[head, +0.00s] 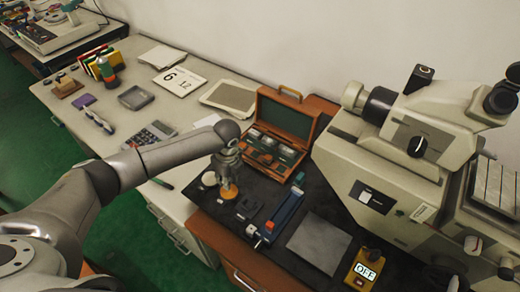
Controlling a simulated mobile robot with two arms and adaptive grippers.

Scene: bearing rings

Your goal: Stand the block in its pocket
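An open wooden case (311,125) stands on the dark mat, its lid raised at the back. Its tray has several compartments with grey and pale pieces in them, too small to tell apart. Which piece is the block, and which compartment is its pocket, I cannot tell. My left gripper (228,186) points down in front of the case's left side, just above or at a small amber round piece (229,194). Whether it touches or holds that piece is unclear. Small dark pieces (248,208) lie on the mat to its right. My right gripper is not in view.
A blue tool with a red knob (284,212), a grey plate (318,243) and a yellow box reading OFF (364,271) stand right of the gripper. A large microscope-like machine (385,165) blocks the right. A pale disc (208,179) lies left of the gripper.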

